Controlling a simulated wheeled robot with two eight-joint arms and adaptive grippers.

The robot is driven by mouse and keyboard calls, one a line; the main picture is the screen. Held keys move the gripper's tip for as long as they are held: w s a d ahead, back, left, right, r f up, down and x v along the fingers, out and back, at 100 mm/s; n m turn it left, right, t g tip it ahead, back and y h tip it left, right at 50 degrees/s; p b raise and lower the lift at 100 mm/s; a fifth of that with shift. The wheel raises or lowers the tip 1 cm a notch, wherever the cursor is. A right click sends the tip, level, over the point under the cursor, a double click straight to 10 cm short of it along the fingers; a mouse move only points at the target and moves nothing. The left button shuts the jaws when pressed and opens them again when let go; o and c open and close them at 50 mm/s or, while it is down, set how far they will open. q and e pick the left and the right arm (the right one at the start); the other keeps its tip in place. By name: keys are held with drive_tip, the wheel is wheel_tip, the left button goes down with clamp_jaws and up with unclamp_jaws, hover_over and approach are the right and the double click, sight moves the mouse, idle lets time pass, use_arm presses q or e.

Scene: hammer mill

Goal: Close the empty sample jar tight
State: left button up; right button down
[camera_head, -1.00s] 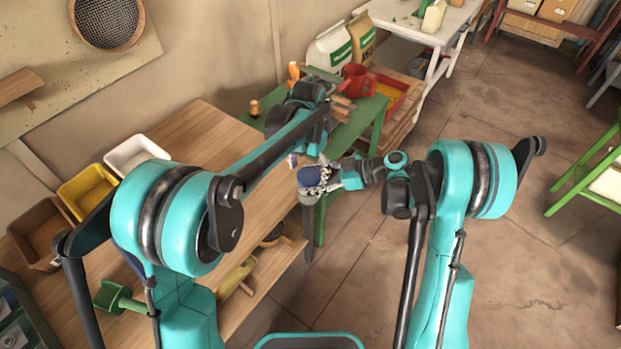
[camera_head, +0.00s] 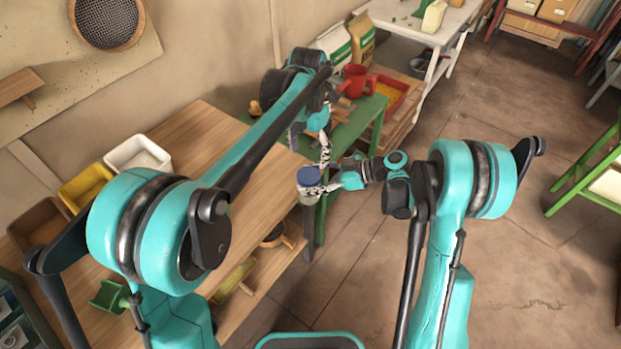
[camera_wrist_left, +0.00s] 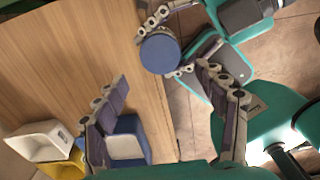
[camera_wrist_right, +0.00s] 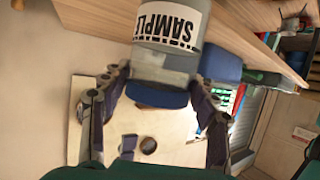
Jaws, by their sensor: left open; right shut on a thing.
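The sample jar (camera_wrist_right: 168,30) is grey with a white SAMPLE label, upside down in the right wrist view. A blue lid (camera_wrist_right: 157,95) sits on its end; whether it is tight I cannot tell. The lid also shows from above in the left wrist view (camera_wrist_left: 160,52) and in the head view (camera_head: 309,176). My right gripper (camera_head: 318,187) is shut on the jar and holds it by the bench edge. My left gripper (camera_head: 309,145) is open and empty, beyond the jar and apart from it. Its spread fingers show in the left wrist view (camera_wrist_left: 164,100).
The wooden bench (camera_head: 225,145) is clear near the jar. White (camera_head: 137,153), yellow (camera_head: 85,187) and brown (camera_head: 40,225) bins stand at its left end. Open floor lies to the right.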

sight(309, 175)
use_arm(q)
drive_tip(key=shift+f, duration=0.1)
drive_tip(key=shift+f, duration=4)
drive_tip(key=c, duration=1)
drive_tip(key=o, duration=1.3)
drive_tip(key=shift+c, duration=0.2)
drive_tip(key=shift+r, duration=2.3)
